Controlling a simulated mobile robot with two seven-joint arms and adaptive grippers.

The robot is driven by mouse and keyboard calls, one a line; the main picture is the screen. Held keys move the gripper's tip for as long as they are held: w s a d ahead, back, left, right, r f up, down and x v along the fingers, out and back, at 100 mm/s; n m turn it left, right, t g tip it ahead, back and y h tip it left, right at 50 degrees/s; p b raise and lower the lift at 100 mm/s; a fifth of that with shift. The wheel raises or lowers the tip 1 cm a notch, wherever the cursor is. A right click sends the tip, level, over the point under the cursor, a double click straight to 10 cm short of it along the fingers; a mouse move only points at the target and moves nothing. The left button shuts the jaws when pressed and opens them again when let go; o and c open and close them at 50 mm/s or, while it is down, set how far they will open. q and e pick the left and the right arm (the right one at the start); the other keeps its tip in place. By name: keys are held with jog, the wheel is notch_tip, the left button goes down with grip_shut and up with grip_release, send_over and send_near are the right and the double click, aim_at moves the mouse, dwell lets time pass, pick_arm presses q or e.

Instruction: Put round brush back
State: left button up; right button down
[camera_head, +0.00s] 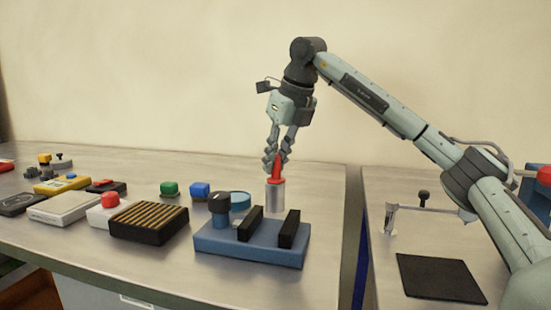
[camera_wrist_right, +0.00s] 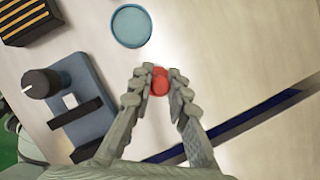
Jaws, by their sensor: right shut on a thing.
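The round brush (camera_head: 275,194) has a red handle and a grey cylindrical lower part. It is upright in my right gripper (camera_head: 276,160), which is shut on the red handle. In the right wrist view the red handle top (camera_wrist_right: 159,82) shows between the fingertips of the right gripper (camera_wrist_right: 160,90). In the head view the brush is just behind the blue fixture (camera_head: 250,246); I cannot tell whether its bottom touches the table. A round light-blue dish (camera_head: 240,200) is left of the brush. My left gripper is not in view.
The blue fixture carries a black knob (camera_head: 219,205) and two black upright blocks. A ribbed black box (camera_head: 149,223), red, green and blue buttons and several devices stand to the left. A gap separates this table from the right one, which has a black mat (camera_head: 440,278).

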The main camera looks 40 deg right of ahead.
jog(key=shift+f, duration=0.2)
jog(key=c, duration=1.5)
grip_release()
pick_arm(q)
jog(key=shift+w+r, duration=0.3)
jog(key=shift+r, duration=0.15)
pick_arm(e)
jog(key=shift+o, duration=0.2)
jog(key=shift+r, duration=0.2)
